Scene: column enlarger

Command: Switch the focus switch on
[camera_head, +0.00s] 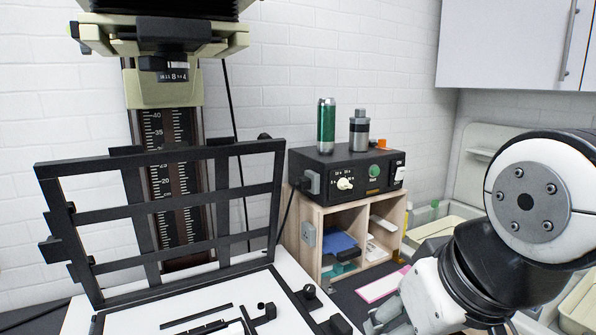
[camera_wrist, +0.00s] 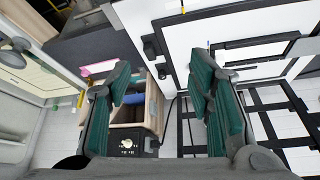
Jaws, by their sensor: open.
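The black timer box (camera_head: 345,175) sits on top of a wooden shelf unit in the head view. Its front has a white dial knob (camera_head: 345,184), a green button (camera_head: 374,171) and a pale switch (camera_head: 399,174) at the right end. This looks like the focus switch; its setting is too small to read. In the wrist view the box (camera_wrist: 126,143) shows at lower left, partly hidden by a finger, and I cannot make out the switch there. My gripper (camera_wrist: 162,75) is open and empty, with green-padded fingers. In the head view it is low, below and in front of the box.
The wooden shelf (camera_head: 311,229) holds blue and white items. A green cylinder (camera_head: 326,126) and a grey canister (camera_head: 360,130) stand on the box. The enlarger's raised black frame (camera_head: 165,200) and white easel (camera_head: 195,292) are at left. Trays lie behind my arm at right.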

